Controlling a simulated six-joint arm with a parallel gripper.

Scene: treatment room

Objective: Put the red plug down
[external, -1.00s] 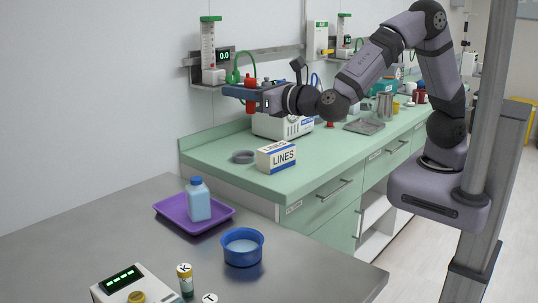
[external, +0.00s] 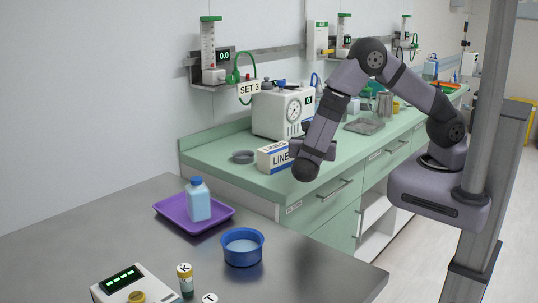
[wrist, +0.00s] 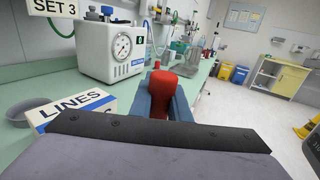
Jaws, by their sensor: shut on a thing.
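In the wrist view the red plug (wrist: 163,84) stands up between the blue fingers of my gripper (wrist: 162,100). My gripper is shut on it. The plug's lower part is hidden by the fingers and the wrist housing. The green counter (wrist: 112,100) shows behind it, with the LINES box to the left. I cannot tell whether the plug touches the counter. In the external view my wrist hides the plug and most of the gripper, near the counter's front edge.
A white machine with a dial (external: 283,112) stands behind, with a SET 3 sign (external: 249,88). A purple tray (external: 165,214) and blue bowl (external: 242,256) are on the metal table.

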